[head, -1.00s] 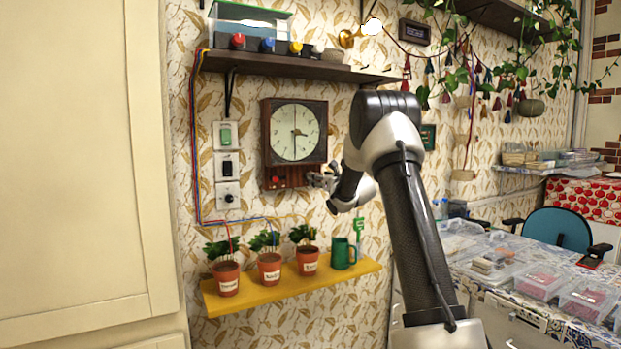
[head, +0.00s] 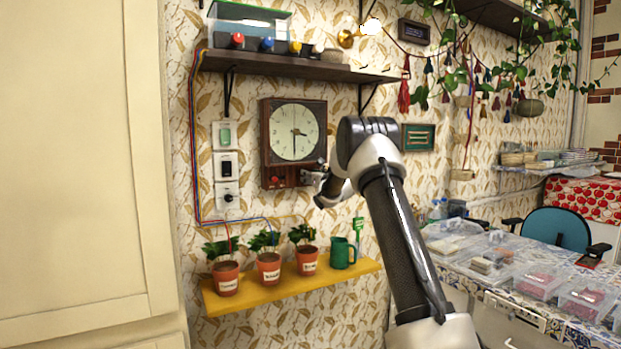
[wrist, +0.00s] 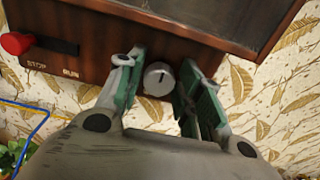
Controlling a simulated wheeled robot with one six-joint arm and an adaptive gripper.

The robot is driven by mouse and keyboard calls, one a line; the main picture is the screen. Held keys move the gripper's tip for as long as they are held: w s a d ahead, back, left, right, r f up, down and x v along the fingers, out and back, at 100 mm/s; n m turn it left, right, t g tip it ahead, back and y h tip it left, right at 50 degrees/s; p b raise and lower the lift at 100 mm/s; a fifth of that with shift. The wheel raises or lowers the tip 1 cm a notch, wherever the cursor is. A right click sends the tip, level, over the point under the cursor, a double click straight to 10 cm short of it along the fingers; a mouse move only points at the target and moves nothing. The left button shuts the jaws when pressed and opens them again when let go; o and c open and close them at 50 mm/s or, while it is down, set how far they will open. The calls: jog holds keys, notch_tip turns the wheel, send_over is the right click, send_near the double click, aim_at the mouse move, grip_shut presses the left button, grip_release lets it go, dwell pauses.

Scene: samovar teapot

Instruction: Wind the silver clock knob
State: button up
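The wooden wall clock (head: 265,135) hangs on the wall with its round pale dial (head: 294,132) facing me. In the wrist view the silver knob (wrist: 158,78) sits on the lower panel of the clock, with a dark mark on its face. My gripper (wrist: 160,82) is open, with one green-padded finger on each side of the knob. Gaps show between the knob and both fingers, wider on the right. In the head view my gripper (head: 310,178) is at the clock's lower right corner and hides the knob.
A red slider knob (wrist: 17,43) beside STOP and RUN labels is left of the silver knob. Below the clock, a yellow shelf (head: 350,275) holds potted plants and a green mug (head: 342,253). A dark shelf (head: 300,68) is above. Switches (head: 227,165) are to the left.

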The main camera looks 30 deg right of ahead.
jog(key=c, duration=0.5)
jog(key=shift+o, duration=0.2)
jog(key=shift+m, duration=0.3)
